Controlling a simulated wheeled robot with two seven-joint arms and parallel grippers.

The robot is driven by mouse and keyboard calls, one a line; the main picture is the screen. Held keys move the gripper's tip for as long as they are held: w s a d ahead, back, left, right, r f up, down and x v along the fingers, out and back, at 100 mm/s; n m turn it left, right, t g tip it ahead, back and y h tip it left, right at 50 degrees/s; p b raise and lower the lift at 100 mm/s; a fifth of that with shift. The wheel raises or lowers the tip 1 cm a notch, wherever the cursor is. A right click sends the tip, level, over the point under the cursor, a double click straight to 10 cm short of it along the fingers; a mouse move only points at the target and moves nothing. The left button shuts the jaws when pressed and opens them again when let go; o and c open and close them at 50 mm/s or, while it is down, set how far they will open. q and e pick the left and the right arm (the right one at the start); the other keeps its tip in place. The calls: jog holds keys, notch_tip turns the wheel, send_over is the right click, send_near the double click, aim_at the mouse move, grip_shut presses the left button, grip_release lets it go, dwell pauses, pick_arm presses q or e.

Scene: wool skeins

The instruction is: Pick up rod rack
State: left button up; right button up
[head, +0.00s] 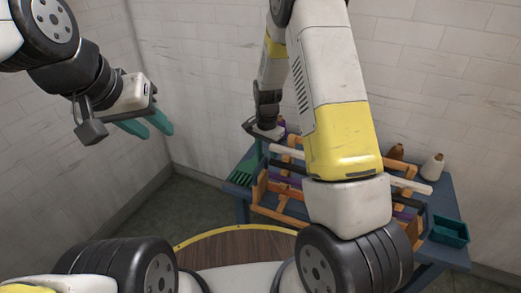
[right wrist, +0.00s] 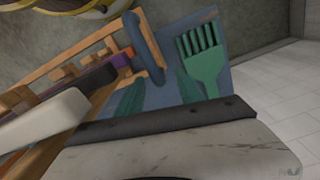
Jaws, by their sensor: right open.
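The rod rack is a wooden frame (head: 262,187) on the blue table, holding white, dark, purple and orange rods. My right arm hides much of it in the head view. In the right wrist view the rack (right wrist: 85,62) fills the left side, with a blue rounded bar (right wrist: 146,45) at its near end. My right gripper (right wrist: 161,90) is open, its green fingers pointing toward that end of the rack, one on each side of the blue bar's lower end. I cannot tell whether they touch it. My left gripper (head: 147,123) is open and empty, raised far left of the table.
A green comb-like tool (right wrist: 204,58) lies beside the rack, close to my right fingers. On the blue table (head: 448,192) stand a brown cone (head: 396,152), a white cone (head: 433,167) and a teal bin (head: 449,231). Walls stand behind and left.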

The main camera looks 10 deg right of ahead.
jog(key=shift+r, duration=0.8)
jog(key=c, duration=0.6)
